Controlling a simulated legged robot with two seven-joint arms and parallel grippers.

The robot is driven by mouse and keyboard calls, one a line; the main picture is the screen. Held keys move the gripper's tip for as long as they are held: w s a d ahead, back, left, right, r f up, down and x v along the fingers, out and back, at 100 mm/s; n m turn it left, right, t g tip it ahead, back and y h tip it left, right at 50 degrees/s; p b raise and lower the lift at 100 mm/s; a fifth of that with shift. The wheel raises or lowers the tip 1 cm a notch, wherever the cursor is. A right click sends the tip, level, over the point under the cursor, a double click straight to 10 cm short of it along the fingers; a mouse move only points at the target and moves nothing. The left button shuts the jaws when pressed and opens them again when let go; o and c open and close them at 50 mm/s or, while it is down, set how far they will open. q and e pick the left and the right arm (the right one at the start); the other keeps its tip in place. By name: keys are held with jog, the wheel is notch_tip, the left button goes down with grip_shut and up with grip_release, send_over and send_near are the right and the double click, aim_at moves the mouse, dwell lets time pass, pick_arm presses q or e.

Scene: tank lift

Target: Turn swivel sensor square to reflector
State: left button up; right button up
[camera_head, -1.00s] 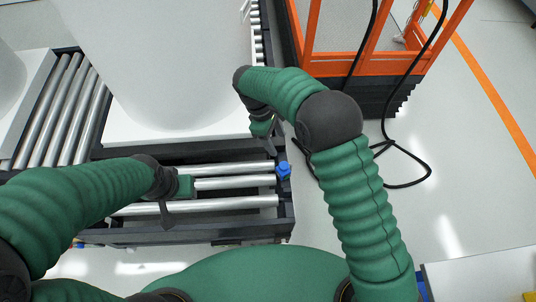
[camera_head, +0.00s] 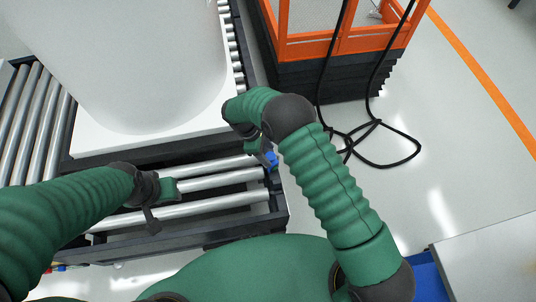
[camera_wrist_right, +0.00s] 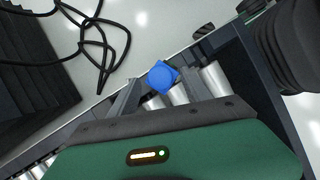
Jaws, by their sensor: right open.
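A small blue block (camera_head: 271,160), which looks like the swivel sensor, sits on the right side rail of the roller conveyor, near its front corner. It also shows in the right wrist view (camera_wrist_right: 162,76), just beyond my gripper. My right gripper (camera_head: 265,153) is open at the block and partly covers it in the head view; I cannot tell whether it touches. My left gripper (camera_head: 153,217) hangs over the front rollers at the left, well apart from the block; its jaws are unclear. I cannot make out a reflector.
A large white tank (camera_head: 150,60) on a white base (camera_head: 150,143) stands on the conveyor behind both grippers. An orange-framed lift (camera_head: 345,45) stands at the back right. Black cables (camera_head: 385,160) loop on the floor right of the conveyor. A pale table (camera_head: 490,260) is at lower right.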

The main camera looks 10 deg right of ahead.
jog(key=shift+d+f, duration=0.35)
jog(key=shift+f, duration=0.15)
jog(key=shift+a, duration=0.2)
jog(key=c, duration=0.4)
grip_shut()
jog(key=m+g, duration=0.1)
jog(key=m, duration=0.2)
jog(key=shift+w+d+y, duration=0.1)
jog(key=shift+d+y, duration=0.05)
jog(key=shift+y, duration=0.15)
jog(key=shift+m+g+y, duration=0.3)
jog(key=shift+m+g, duration=0.2)
jog(key=shift+m, duration=0.7)
jog(key=shift+o, duration=2)
grip_release()
